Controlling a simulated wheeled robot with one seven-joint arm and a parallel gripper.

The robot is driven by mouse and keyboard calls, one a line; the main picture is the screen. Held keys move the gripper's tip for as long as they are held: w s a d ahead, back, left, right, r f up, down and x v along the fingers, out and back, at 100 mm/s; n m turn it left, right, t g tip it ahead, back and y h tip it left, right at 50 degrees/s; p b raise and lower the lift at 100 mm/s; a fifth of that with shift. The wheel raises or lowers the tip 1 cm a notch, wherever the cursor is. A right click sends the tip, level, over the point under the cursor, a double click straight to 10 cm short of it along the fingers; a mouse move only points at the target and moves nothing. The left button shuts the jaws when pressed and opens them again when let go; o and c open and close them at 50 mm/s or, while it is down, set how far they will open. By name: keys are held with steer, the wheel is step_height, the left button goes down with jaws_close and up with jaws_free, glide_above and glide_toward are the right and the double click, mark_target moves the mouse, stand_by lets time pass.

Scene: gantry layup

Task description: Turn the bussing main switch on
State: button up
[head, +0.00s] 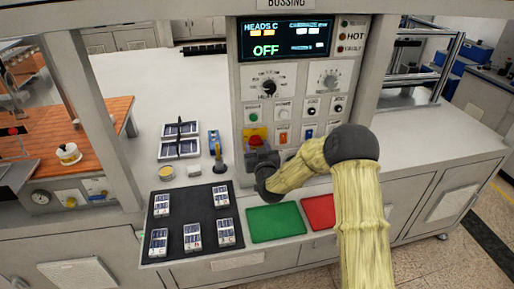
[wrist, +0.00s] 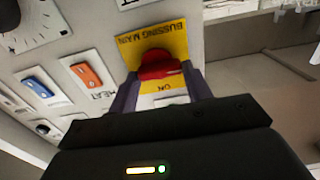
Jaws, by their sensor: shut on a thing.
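The bussing main switch is a red rotary knob (wrist: 158,64) on a yellow plate (wrist: 179,34) lettered "BUSSING MAIN", upside down in the wrist view. "ON" is lettered on the plate. In the head view the red knob (head: 255,141) is at the lower left of the control panel. My gripper (wrist: 160,78) is shut on the knob, with one dark finger on each side of it. My gripper (head: 257,152) partly hides the knob and plate in the head view. The panel display (head: 284,39) reads "OFF".
An orange rocker (wrist: 86,75) and a blue rocker (wrist: 38,87) sit beside the switch. A black mat (head: 178,220) with several small cells lies on the bench below. A green pad (head: 276,222) and a red pad (head: 318,211) lie right of it.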

steer(key=shift+f+m+b, duration=0.1)
steer(key=shift+m+b, duration=0.3)
steer(key=shift+b, duration=0.25)
steer(key=m+b, duration=0.4)
steer(key=b, duration=0.1)
steer(key=m+b, duration=0.3)
steer(key=b, duration=0.3)
steer(key=shift+d+f+m, duration=0.15)
steer(key=shift+m, duration=0.25)
steer(key=m+b, duration=0.6)
steer(key=b, duration=0.1)
steer(key=shift+d, duration=0.15)
steer(key=m+b, duration=0.3)
steer(key=shift+r+m, duration=0.2)
steer(key=shift+m, duration=0.1)
steer(key=o, duration=1)
